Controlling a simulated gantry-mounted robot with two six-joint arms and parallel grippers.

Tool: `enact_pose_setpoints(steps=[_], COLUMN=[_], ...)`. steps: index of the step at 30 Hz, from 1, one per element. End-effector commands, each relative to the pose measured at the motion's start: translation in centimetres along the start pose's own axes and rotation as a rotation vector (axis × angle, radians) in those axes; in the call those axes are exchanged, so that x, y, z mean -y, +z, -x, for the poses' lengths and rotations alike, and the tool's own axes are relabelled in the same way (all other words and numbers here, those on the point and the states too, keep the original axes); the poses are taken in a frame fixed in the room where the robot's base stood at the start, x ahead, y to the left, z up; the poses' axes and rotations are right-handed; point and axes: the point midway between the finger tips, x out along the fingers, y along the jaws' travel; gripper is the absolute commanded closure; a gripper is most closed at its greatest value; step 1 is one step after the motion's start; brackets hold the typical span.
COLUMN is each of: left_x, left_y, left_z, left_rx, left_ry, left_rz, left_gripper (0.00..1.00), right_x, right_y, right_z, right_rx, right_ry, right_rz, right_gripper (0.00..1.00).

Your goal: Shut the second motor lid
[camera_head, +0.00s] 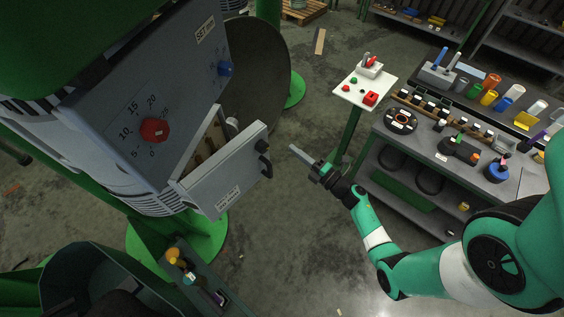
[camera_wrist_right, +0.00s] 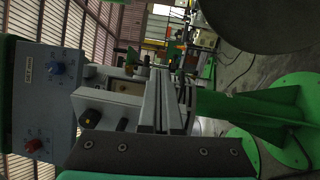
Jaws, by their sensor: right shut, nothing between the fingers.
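The grey motor lid (camera_head: 225,178) stands open, swung out from the motor housing below the control panel (camera_head: 165,95). Black handles (camera_head: 264,157) sit on its outer right end. Part of the housing's open inside (camera_head: 204,140) shows behind the lid. My right gripper (camera_head: 292,149) is shut and empty, to the right of the lid and apart from it, its fingers pointing at the handle side. In the right wrist view my gripper's fingers (camera_wrist_right: 164,75) are together, and the lid (camera_wrist_right: 108,105) is to their left. My left gripper is not in view.
A green bin (camera_head: 65,270) and a small tray of parts (camera_head: 210,290) are at the lower left. A white stand (camera_head: 364,86) and a workbench (camera_head: 450,150) with tools and cups are at the right. Open floor lies between the machine and the bench.

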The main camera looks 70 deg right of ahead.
Motion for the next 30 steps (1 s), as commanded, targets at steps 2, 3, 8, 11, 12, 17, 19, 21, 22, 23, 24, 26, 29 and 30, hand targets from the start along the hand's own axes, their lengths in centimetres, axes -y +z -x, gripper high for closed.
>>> enact_pose_setpoints(steps=[2,3,8,11,12,17,19,21,22,23,24,26,29,30], left_x=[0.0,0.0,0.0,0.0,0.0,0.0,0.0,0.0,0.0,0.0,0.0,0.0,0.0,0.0], left_y=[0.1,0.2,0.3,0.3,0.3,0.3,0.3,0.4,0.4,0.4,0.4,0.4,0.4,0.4], left_z=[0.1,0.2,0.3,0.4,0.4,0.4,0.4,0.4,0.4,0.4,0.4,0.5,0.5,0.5], left_rx=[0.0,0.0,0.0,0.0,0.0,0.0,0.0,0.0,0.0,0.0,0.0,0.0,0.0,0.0], left_ry=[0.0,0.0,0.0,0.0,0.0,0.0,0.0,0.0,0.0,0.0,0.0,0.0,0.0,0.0], left_rz=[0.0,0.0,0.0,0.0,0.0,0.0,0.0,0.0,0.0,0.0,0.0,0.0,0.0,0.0], left_gripper=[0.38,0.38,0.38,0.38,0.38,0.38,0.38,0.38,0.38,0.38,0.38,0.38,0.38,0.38], right_x=[-0.7,-1.0,-1.5,-0.6,-0.4,-0.3,-0.2,-0.2,-0.2,-0.1,-0.1,0.0,0.2,0.3], right_y=[-2.6,-3.9,-7.8,-9.0,-9.2,-9.2,-9.2,-9.2,-9.2,-9.3,-9.4,-9.3,-9.3,-9.3], right_z=[3.5,5.2,10.7,12.5,12.8,12.7,12.4,11.7,11.3,11.0,10.3,9.0,6.8,5.9], right_rx=[-0.014,-0.018,-0.018,-0.011,-0.01,-0.009,-0.012,-0.014,-0.015,-0.015,-0.017,-0.017,-0.015,-0.014], right_ry=[0.002,-0.002,-0.047,-0.086,-0.095,-0.096,-0.095,-0.094,-0.093,-0.093,-0.093,-0.092,-0.092,-0.092], right_rz=[0.004,0.005,-0.012,-0.042,-0.049,-0.05,-0.05,-0.048,-0.048,-0.048,-0.049,-0.048,-0.049,-0.05], right_gripper=[1.0,1.0,1.0,1.0,1.0,1.0,1.0,1.0,1.0,1.0,1.0,1.0,1.0,1.0])
